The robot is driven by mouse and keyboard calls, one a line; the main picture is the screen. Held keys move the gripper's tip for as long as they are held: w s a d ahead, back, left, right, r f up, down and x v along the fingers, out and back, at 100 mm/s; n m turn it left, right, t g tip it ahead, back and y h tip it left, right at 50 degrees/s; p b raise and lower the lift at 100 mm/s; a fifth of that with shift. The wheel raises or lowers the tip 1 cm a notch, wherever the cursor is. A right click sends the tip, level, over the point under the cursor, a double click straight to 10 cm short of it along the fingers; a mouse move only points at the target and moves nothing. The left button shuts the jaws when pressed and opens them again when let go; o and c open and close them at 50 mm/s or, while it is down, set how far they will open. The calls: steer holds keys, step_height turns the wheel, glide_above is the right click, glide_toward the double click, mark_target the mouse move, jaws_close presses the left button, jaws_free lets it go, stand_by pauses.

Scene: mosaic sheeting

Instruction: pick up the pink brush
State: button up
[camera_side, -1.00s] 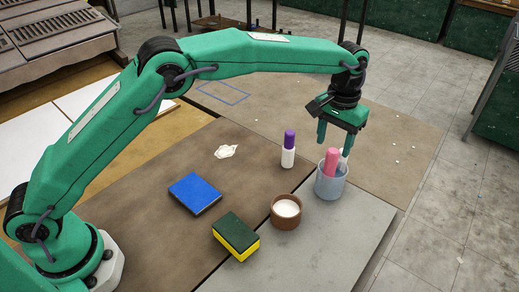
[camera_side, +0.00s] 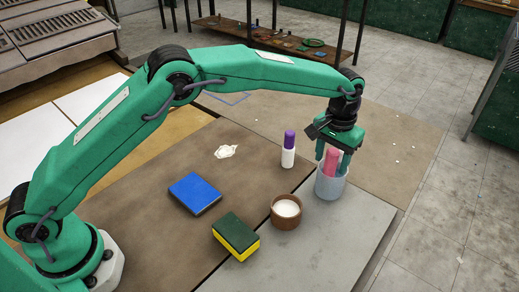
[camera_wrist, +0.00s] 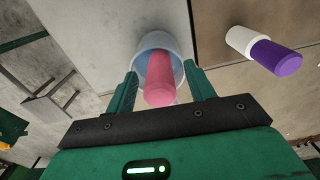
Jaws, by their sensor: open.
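The pink brush (camera_side: 331,160) stands in a translucent grey-blue cup (camera_side: 330,188), its pink end sticking up above the rim. In the wrist view the pink brush (camera_wrist: 160,82) points toward the camera, with the cup rim (camera_wrist: 157,40) behind it. My gripper (camera_side: 333,160) is open and points down over the cup. In the wrist view my gripper's fingers (camera_wrist: 160,84) are on either side of the pink end, with a gap on both sides. The brush's lower part is hidden inside the cup.
A white bottle with a purple cap (camera_side: 288,150) stands left of the cup. A brown bowl of white stuff (camera_side: 286,212) is close in front. A blue block (camera_side: 195,193), a green-yellow sponge (camera_side: 236,237) and a crumpled white scrap (camera_side: 225,152) lie further left.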

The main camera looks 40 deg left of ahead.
stand_by(0.3)
jaws_close()
steer(key=shift+r, duration=5.05)
